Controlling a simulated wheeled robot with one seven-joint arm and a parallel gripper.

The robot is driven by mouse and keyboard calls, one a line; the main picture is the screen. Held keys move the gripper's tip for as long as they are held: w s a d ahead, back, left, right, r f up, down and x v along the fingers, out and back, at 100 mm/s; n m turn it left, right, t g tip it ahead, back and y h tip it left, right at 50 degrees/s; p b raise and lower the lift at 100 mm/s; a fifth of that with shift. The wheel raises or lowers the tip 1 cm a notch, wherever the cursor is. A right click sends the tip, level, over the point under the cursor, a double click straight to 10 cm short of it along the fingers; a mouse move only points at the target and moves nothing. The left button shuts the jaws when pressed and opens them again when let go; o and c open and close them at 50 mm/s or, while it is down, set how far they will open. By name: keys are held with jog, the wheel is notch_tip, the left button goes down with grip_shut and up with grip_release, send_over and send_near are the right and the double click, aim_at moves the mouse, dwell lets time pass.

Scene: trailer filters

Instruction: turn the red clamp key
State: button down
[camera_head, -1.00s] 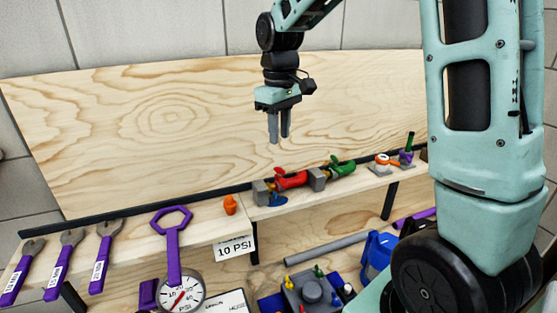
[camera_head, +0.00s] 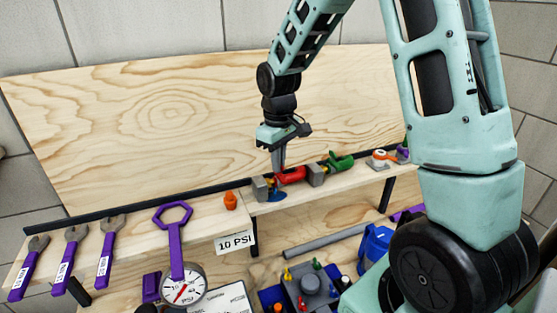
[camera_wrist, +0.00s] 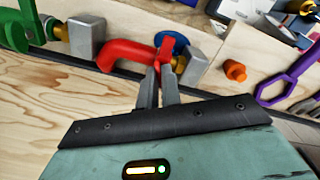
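The red clamp key (camera_head: 291,175) is a curved red handle on a pipe fitting between two grey blocks on the shelf. In the wrist view the red clamp key (camera_wrist: 128,54) stretches left from a narrow upright part by the right grey block. My gripper (camera_head: 279,168) is lowered onto its left end from above. In the wrist view my gripper (camera_wrist: 159,66) has its two fingers close together, with the narrow red part between their tips. They look shut on it, though the contact is partly hidden.
A blue handle (camera_head: 277,196) sits just below the red key, and a green handle (camera_head: 341,162) is to the right. An orange plug (camera_head: 230,200) and a purple ring wrench (camera_head: 174,234) are to the left. The wooden backboard (camera_head: 160,120) rises behind the shelf.

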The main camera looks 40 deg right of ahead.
jog(key=shift+m, duration=0.3)
jog(key=shift+r+m+b, duration=0.1)
jog(key=shift+m+b, duration=0.3)
jog(key=shift+m, duration=2.3)
jog(key=shift+w, duration=0.1)
jog(key=c, duration=1.6)
grip_release()
notch_tip(320, 180, up, 17)
jog(key=b, duration=0.3)
jog(key=shift+r+b, duration=0.2)
jog(key=shift+b, duration=0.1)
